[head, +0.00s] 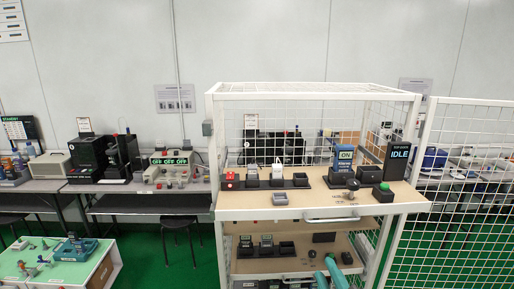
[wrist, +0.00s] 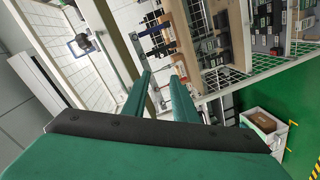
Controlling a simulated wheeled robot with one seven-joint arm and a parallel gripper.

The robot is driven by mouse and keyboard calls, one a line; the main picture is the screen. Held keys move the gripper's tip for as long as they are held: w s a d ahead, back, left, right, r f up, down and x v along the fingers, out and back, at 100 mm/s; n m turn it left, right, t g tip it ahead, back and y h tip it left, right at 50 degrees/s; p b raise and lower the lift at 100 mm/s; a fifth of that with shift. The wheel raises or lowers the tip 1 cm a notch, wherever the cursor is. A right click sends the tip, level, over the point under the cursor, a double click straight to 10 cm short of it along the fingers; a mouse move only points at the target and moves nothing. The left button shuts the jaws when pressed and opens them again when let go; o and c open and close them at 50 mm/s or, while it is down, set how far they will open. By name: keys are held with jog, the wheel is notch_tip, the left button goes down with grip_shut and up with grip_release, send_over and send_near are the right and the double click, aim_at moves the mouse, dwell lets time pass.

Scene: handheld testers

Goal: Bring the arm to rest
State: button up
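My gripper (wrist: 162,76) shows in the wrist view as two long green fingers with a clear gap between them. It is open and nothing is held between the fingers. In the head view, two teal finger-like parts of my gripper (head: 324,267) rise from the bottom edge, in front of the lower shelf of the white caged bench. The rest of my arm is out of the head view.
The caged bench (head: 330,217) carries handheld testers in dark cradles, an ON unit (head: 344,156) and an IDLE display (head: 398,156). Its lower shelf (head: 262,267) holds more devices. A mesh panel (head: 455,200) stands right.

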jog(key=s+a+f+m+h, duration=0.1)
jog(key=s+a+f+m, duration=0.25)
jog(key=f, duration=0.35)
jog(key=s+a+f+m, duration=0.3)
jog(key=s+f, duration=0.1)
jog(key=f, duration=0.3)
jog(key=s+a+f+m+h, duration=0.1)
jog(key=s+a+f+m, duration=0.2)
jog(key=f, duration=0.4)
jog(key=s+a+f+m+y, duration=0.1)
jog(key=s+a+f, duration=0.1)
jog(key=s, duration=1)
jog(key=s+a+f+m+g, duration=0.1)
jog(key=s+a, duration=0.4)
jog(key=s, duration=0.7)
notch_tip(320, 180, down, 2)
jog(key=shift+s+f+m+y, duration=0.1)
jog(key=shift+s+m+y, duration=0.15)
jog(key=shift+m+y, duration=0.25)
jog(key=shift+o, duration=0.7)
jog(key=shift+a, duration=0.1)
